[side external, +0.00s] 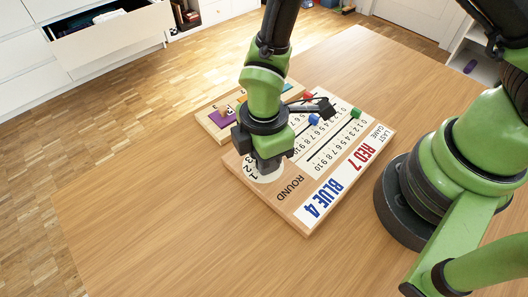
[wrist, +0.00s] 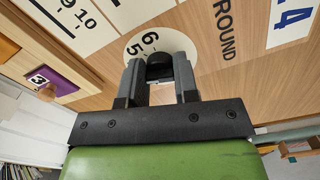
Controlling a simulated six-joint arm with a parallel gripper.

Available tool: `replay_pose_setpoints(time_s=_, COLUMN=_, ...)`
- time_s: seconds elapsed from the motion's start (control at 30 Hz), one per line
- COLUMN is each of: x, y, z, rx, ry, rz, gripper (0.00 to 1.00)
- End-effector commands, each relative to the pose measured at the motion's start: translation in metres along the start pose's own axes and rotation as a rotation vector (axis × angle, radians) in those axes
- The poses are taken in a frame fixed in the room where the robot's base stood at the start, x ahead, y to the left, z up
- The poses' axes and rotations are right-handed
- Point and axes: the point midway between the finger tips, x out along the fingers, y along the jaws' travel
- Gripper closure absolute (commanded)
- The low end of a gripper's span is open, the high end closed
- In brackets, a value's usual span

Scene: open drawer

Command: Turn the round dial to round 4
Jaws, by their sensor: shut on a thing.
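The round dial (side external: 266,176) is a white disc with black numbers, set in the wooden scoreboard (side external: 304,172) beside the word ROUND. In the side view 1, 2 and 3 show along its near edge. In the wrist view the dial (wrist: 180,43) shows 5 and 6, and a black knob (wrist: 159,67) stands at its middle. My gripper (wrist: 158,75) is shut on the knob, one finger on each side. In the side view my gripper (side external: 264,158) is over the dial and hides the knob and much of the disc. The pointer mark cannot be made out.
The scoreboard carries number scales with red (side external: 308,97), blue (side external: 314,119) and green (side external: 355,113) sliders beyond my gripper. A wooden board with coloured pieces, one purple (side external: 220,118), lies behind. The table's near part is clear. An open drawer (side external: 112,32) is across the room.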

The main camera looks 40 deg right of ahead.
Motion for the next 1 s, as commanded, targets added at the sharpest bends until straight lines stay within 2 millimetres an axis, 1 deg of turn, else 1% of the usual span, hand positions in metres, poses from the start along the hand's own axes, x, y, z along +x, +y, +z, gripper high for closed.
replay_pose_setpoints(time_s=0.2, x=-0.0004, y=0.0003, z=-0.0006, rx=0.037, ry=0.002, rz=0.002, gripper=0.95)
replay_pose_setpoints(time_s=0.57, x=-0.0004, y=0.0004, z=-0.0006, rx=0.041, ry=0.002, rz=0.002, gripper=0.95)
replay_pose_setpoints(time_s=0.6, x=-0.0004, y=0.0004, z=-0.0006, rx=0.041, ry=0.002, rz=0.002, gripper=0.69)
replay_pose_setpoints(time_s=0.67, x=-0.0004, y=0.0004, z=-0.0006, rx=0.041, ry=0.002, rz=0.002, gripper=0.56)
replay_pose_setpoints(time_s=0.7, x=-0.0004, y=0.0003, z=-0.0005, rx=0.041, ry=0.002, rz=0.002, gripper=0.46)
replay_pose_setpoints(time_s=1.0, x=-0.0012, y=0.0002, z=-0.0004, rx=0.041, ry=0.001, rz=0.001, gripper=0.46)
